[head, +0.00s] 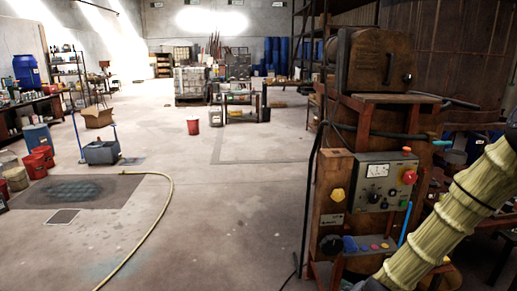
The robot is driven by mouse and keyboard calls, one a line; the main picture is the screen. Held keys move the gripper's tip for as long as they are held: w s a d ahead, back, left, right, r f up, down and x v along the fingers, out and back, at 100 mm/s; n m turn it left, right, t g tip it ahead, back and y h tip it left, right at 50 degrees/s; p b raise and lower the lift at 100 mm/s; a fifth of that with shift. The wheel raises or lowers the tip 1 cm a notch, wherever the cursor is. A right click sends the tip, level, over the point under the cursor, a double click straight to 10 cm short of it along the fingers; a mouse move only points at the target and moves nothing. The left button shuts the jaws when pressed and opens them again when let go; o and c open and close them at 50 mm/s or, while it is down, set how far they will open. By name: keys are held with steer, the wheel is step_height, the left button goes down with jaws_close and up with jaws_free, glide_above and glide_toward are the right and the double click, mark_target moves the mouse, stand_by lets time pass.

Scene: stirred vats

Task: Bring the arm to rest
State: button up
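A length of my arm in a pale yellow ribbed sleeve (440,235) crosses the lower right corner of the head view. It slants from the right edge down to the bottom edge. My gripper is not in view, so its fingers and anything in them cannot be seen.
A yellow hose (157,225) curves over the floor at left of centre. A grey mop bucket (101,152), a cardboard box (97,117) and red buckets (41,156) stand at left. A red bucket (193,126) stands farther back. The middle floor is clear.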

steer(key=s+a+f+n+g, duration=0.2)
steer(key=s+f, duration=0.3)
steer(key=s, duration=0.7)
steer(key=s+a+f+n+g, duration=0.2)
steer(key=s+f+n, duration=0.2)
steer(key=s, duration=0.8)
steer(key=s+a+f+n+g, duration=0.2)
steer(key=s+f, duration=0.5)
steer(key=s, duration=0.6)
steer(key=shift+a+f+n, duration=0.4)
steer(key=shift+a+n, duration=0.1)
steer(key=shift+n, duration=0.3)
steer(key=shift+s, duration=0.1)
